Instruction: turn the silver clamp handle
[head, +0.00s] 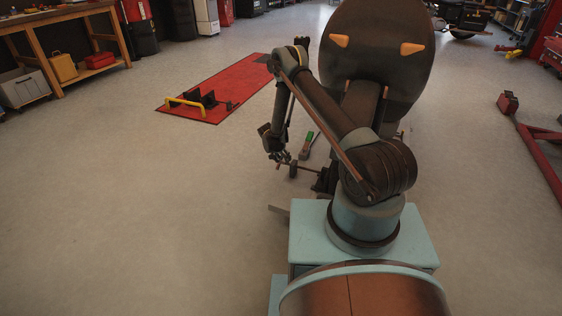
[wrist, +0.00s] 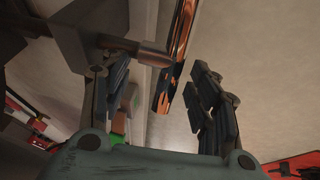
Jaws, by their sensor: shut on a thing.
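The silver clamp handle (wrist: 176,52) shows in the wrist view as a shiny bar with orange-brown reflections. It runs from the top edge down between the two dark padded fingers of my gripper (wrist: 158,92). Its lower end is close to the right finger. My gripper is shut on the handle, though the contact on the left side is hard to make out. In the head view my gripper (head: 283,157) hangs low, left of my arm's base, beside a small dark clamp mechanism. The handle is too small and covered to tell there.
A green-ended tool (head: 308,142) is just right of my gripper in the head view. A red lift platform (head: 205,112) with a yellow bar lies beyond, on the left. A wooden workbench (head: 60,15) stands at the far left. Red lift beams (head: 540,165) lie at the right. The left floor is clear.

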